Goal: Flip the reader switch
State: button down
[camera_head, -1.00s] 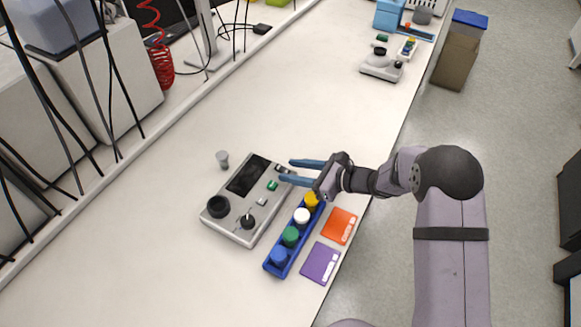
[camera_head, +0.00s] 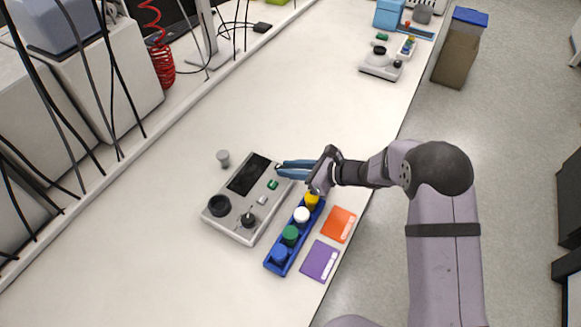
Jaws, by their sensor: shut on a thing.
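The reader (camera_head: 234,215) is a grey box on the white bench, with a dark screen (camera_head: 248,175), a round black well, a black knob, a green button (camera_head: 272,184) and a small light button. My gripper (camera_head: 278,168) is at the reader's upper right corner, with its blue fingers close together. The fingertips cover the spot where a small dark switch sits, so the switch is hidden. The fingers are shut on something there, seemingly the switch.
A blue rack (camera_head: 276,262) with blue, green, white and yellow capped vials stands right of the reader, just under my gripper. Orange (camera_head: 339,224) and purple (camera_head: 320,261) cards lie near the bench edge.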

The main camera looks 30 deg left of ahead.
jog(key=shift+s+a+r+h+p, duration=0.1)
jog(key=shift+a+r+h+p, duration=0.1)
jog(key=shift+r+h+p, duration=0.35)
jog(key=h+p, duration=0.1)
jog(key=p, duration=0.1)
jog(key=shift+a+r+h+p, duration=0.1)
jog(key=shift+h+p, duration=0.15)
jog(key=shift+p, duration=0.1)
jog(key=shift+a+f+h+p, duration=0.1)
jog(key=shift+f+h+p, duration=0.15)
jog(key=shift+h+p, duration=0.6)
jog(key=c, duration=1.6)
grip_release()
jog(key=shift+y, duration=0.25)
jog(key=shift+b+v, duration=1.05)
jog(key=shift+v, duration=2.6)
